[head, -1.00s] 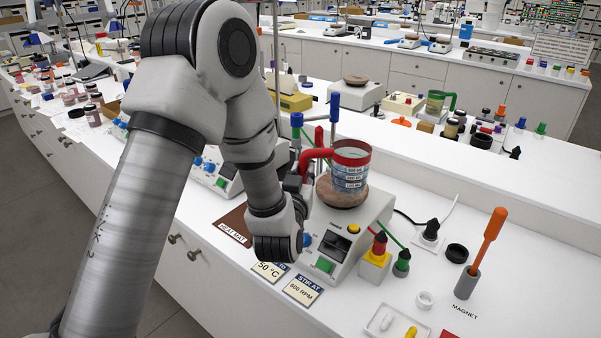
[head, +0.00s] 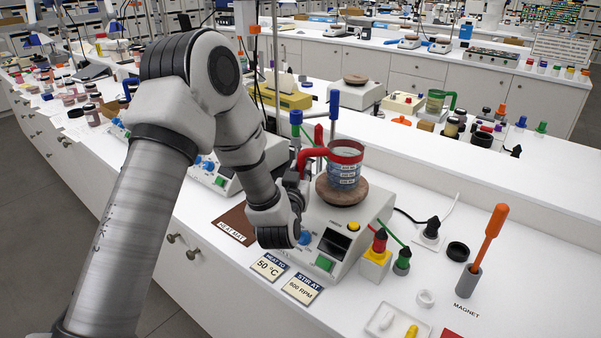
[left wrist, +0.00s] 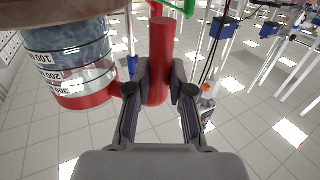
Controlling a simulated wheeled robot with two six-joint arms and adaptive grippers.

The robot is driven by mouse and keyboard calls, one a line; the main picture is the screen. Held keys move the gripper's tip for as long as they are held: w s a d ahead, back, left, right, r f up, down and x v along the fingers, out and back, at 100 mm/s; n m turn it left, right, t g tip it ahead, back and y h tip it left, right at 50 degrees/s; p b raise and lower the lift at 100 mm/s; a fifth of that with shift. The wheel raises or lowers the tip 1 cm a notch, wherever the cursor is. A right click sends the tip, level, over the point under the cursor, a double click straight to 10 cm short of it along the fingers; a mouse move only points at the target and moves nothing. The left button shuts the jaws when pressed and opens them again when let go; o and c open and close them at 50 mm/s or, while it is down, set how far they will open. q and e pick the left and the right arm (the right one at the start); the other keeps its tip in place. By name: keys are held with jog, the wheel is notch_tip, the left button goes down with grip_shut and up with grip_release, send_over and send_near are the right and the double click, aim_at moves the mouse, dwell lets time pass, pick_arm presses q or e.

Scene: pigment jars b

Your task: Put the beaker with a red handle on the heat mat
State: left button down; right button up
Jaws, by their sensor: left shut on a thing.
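The beaker (head: 344,172) is clear with a red rim, a red handle and a measuring label. It is upright above the brown round top (head: 343,193) of a stirrer hot plate; I cannot tell whether a small gap separates them. My left gripper (left wrist: 157,90) is shut on the red handle (left wrist: 161,60), with a finger on each side. The beaker also shows at the left of the left wrist view (left wrist: 70,68), upside down. The brown heat mat (head: 236,216) lies left of the hot plate, partly hidden by my left arm. My right gripper is out of view.
The hot plate body (head: 340,240) has a yellow knob and a green switch. Blue-topped posts (head: 296,130) stand close behind the handle. Two cards (head: 286,280) lie in front. An orange-handled magnet tool (head: 484,245) stands at the right. Another stirrer stands behind my arm.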

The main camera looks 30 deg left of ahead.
pick_arm(q)
jog(key=shift+f, duration=0.1)
jog(key=c, duration=1)
grip_release()
jog(key=shift+c, duration=0.2)
